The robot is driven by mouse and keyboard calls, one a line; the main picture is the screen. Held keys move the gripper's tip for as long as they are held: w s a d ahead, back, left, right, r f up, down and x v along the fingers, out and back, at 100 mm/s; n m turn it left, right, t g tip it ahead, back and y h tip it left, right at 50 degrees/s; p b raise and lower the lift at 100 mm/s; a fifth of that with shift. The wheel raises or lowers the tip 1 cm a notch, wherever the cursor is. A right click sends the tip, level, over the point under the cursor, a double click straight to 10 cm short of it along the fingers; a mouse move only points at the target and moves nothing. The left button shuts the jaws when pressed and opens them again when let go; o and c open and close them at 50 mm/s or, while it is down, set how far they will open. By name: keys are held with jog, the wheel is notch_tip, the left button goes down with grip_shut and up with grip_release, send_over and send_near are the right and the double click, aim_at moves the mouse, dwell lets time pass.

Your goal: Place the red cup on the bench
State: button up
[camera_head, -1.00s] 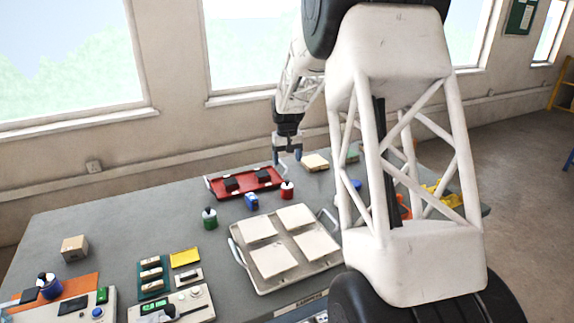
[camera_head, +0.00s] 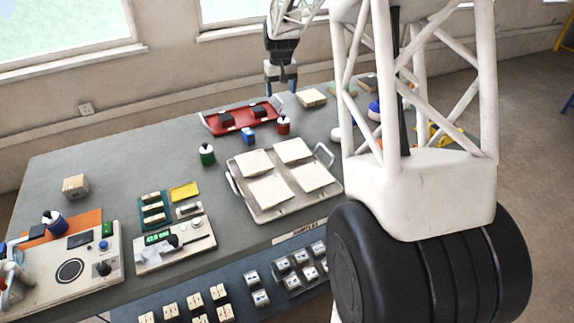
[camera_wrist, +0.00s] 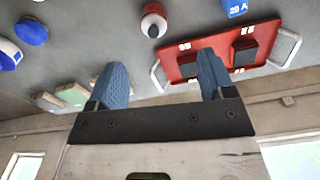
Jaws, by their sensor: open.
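The red cup (camera_head: 283,127), a small red cylinder with a white top and a dark tip, stands upright on the grey bench (camera_head: 110,160), just right of the red tray (camera_head: 213,125). In the wrist view the cup (camera_wrist: 153,22) shows at the top, beyond my fingertips. My gripper (camera_head: 281,86) hangs behind the cup, near the tray's right handle, apart from the cup. In the wrist view my gripper (camera_wrist: 162,70) has its two blue fingers wide apart with nothing between them.
A metal tray (camera_head: 236,180) with several pale tiles lies in front of the cup. A blue block (camera_head: 248,136) and a green bottle (camera_head: 207,154) stand to its left. A tan block (camera_head: 311,97) lies to the right. My large arm link covers the bench's right side.

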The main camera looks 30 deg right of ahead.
jog(key=s+a+r, duration=0.4)
jog(key=s+a, duration=0.1)
jog(key=s, duration=0.3)
jog(key=s+a+r+t, duration=0.1)
jog(key=s+a+r, duration=0.25)
jog(key=s, duration=0.35)
jog(key=s+a+r, duration=0.3)
jog(key=s+a, duration=0.2)
jog(key=s, duration=0.3)
jog(key=s+a+f, duration=0.1)
jog(key=s+a, duration=0.2)
jog(key=s, duration=0.9)
jog(key=s+a+f+n+t, duration=0.1)
jog(key=s+a, duration=0.3)
jog(key=s, duration=0.8)
jog(key=shift+s+f+n, duration=0.15)
jog(key=shift+s+n, duration=0.05)
jog(key=shift+n, duration=0.1)
